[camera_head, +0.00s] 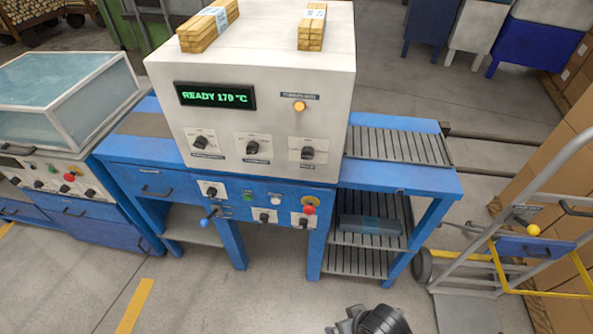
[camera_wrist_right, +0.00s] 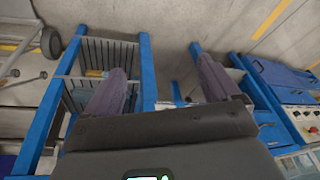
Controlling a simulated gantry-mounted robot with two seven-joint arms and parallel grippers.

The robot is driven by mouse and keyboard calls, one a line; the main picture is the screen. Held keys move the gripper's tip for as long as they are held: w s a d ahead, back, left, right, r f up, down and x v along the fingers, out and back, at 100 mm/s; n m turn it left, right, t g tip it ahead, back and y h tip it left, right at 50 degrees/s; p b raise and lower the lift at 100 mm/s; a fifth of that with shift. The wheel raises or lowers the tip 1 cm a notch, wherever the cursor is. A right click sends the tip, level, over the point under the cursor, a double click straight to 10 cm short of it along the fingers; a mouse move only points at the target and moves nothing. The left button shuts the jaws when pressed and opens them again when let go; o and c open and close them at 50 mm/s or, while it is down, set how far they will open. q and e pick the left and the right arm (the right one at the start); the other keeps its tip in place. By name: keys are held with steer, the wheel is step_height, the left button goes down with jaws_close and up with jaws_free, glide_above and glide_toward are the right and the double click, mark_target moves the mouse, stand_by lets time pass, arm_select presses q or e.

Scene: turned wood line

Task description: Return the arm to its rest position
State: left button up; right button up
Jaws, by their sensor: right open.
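My right gripper (camera_wrist_right: 162,78) shows in the right wrist view with its two grey fingers spread wide apart. It is open, and nothing is held between the fingers. Behind the fingers are the blue frame legs, a slatted shelf (camera_wrist_right: 112,50) and the floor. In the head view a dark part of my arm (camera_head: 380,322) shows at the bottom edge, in front of the blue machine stand and apart from it. My left gripper is not in view.
A white control box (camera_head: 265,110) reading "READY 170 °C" stands on the blue stand, with wooden strip bundles (camera_head: 208,25) on top. A bluish packet (camera_head: 368,224) lies on a lower rack. A hand truck (camera_head: 500,225) stands right. Open floor (camera_head: 205,300) lies in front.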

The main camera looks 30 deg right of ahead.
step_height(320, 180, up, 39)
steer(key=n+p, duration=0.4)
steer(key=p, duration=3.4)
steer(key=shift+w+n, duration=0.25)
steer(key=shift+n, duration=0.15)
